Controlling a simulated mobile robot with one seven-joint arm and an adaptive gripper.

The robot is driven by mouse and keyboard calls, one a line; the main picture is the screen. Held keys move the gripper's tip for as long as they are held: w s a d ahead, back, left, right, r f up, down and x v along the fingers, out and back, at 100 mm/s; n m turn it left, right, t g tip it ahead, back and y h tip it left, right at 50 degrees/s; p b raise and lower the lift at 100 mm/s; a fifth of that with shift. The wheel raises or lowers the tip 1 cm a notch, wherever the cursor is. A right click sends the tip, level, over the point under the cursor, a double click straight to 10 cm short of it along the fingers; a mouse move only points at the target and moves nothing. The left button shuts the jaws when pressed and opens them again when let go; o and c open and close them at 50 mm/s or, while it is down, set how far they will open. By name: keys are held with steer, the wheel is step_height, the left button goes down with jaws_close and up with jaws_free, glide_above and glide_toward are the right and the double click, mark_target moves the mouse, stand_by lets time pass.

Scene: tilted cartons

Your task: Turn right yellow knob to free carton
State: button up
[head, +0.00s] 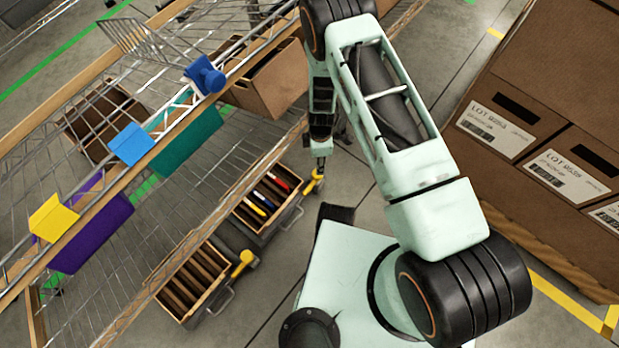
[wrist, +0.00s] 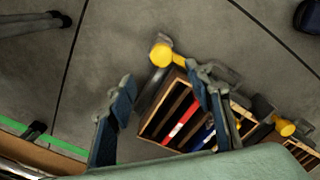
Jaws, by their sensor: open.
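The right yellow knob (head: 313,183) is on a metal bracket at the near corner of the right carton (head: 277,235), which holds red, blue and yellow items between dividers. My gripper (head: 320,160) is just above this knob in the head view. In the wrist view, my gripper (wrist: 158,78) is open, with its blue fingers apart. The right knob (wrist: 160,55) shows just beyond the fingertips, between their lines. I cannot tell whether a finger touches it. The right finger hides part of the carton (wrist: 148,130). The left yellow knob (head: 243,262) is on the left carton (head: 213,317).
A tilted wire rack (head: 150,235) stands at left with a purple bin (head: 92,235), a teal bin (head: 188,145) and other cartons. Large brown labelled boxes (head: 540,100) stand at right. Grey floor lies open around the knobs.

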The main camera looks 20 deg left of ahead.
mark_target(316, 178)
step_height(316, 178, down, 11)
steer(key=b, duration=0.4)
steer(key=shift+s, duration=0.1)
steer(key=shift+c, duration=0.3)
jaws_close()
